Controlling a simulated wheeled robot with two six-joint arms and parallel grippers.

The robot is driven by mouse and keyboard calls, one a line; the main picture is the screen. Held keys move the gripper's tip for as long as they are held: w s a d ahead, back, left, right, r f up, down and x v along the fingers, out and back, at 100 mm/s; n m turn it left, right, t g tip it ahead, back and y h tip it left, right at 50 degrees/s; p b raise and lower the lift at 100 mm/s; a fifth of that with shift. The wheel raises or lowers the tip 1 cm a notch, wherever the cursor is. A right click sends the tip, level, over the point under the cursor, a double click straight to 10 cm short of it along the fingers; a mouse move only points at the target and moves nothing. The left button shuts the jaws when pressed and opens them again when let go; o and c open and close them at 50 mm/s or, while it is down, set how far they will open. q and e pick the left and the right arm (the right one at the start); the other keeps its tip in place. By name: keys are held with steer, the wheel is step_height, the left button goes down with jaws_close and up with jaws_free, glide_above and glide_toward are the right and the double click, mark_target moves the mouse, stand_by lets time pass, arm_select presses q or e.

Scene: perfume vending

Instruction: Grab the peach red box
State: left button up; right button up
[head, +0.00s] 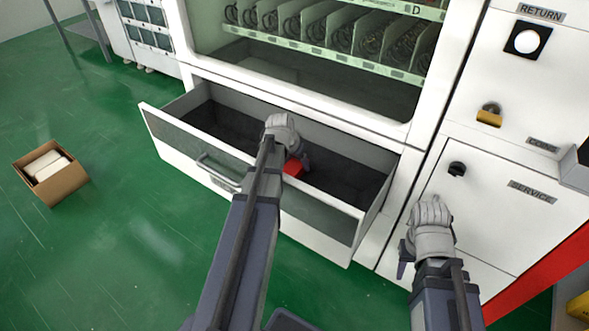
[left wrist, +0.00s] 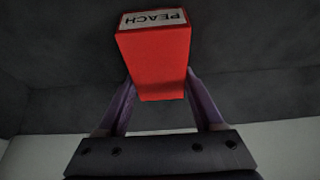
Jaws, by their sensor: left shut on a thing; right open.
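The peach red box (left wrist: 158,62) is a red block with a white label reading PEACH on its end. In the left wrist view it sits between both fingers of my left gripper (left wrist: 160,88), which is shut on it. In the head view, the red box (head: 293,167) shows partly beside my left gripper (head: 298,160), inside the open drawer (head: 345,168) of the vending machine; my arm hides the rest. I cannot tell whether the box touches the drawer floor. My right gripper (head: 408,262) is open and empty in front of the machine's service panel, its fingertips partly hidden.
The drawer's front wall (head: 190,150) has a handle and stands pulled out. A cardboard box (head: 50,172) with pale contents lies on the green floor at left. The service panel (head: 500,215) with a lock is at right. Open floor lies at left.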

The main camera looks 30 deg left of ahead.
mark_target(297, 162)
arm_select(q)
steer(key=shift+r, duration=0.15)
step_height(297, 162, up, 10)
steer(key=p, duration=1)
